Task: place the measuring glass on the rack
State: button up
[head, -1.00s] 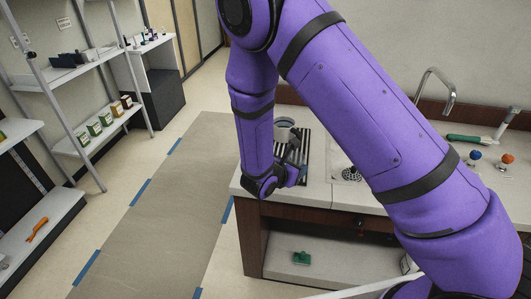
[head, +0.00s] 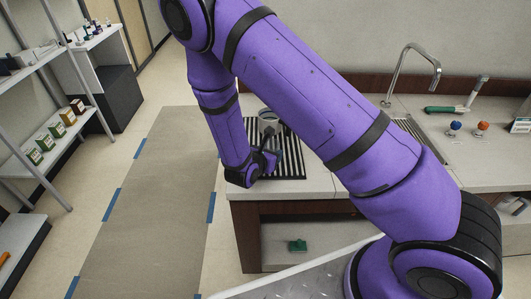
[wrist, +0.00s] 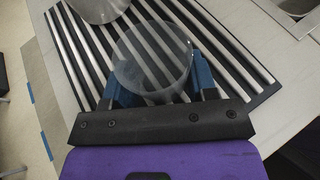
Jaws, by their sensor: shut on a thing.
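The measuring glass (wrist: 153,55) is a clear, round vessel seen between the blue fingers of my gripper (wrist: 162,78) in the wrist view. My gripper is shut on it. The glass cannot be made out clearly there.
A grey metal vessel (wrist: 98,8) stands on the rack ahead of the glass. The sink with its tall tap (head: 402,75) is to the right. Farther right are a green-handled brush (head: 444,109) and blue and orange knobs (head: 481,128). The rack's right part is bare.

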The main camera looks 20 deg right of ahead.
jog(key=shift+f, duration=0.25)
jog(key=o, duration=0.9)
jog(key=shift+o, duration=0.2)
jog(key=shift+r, duration=0.1)
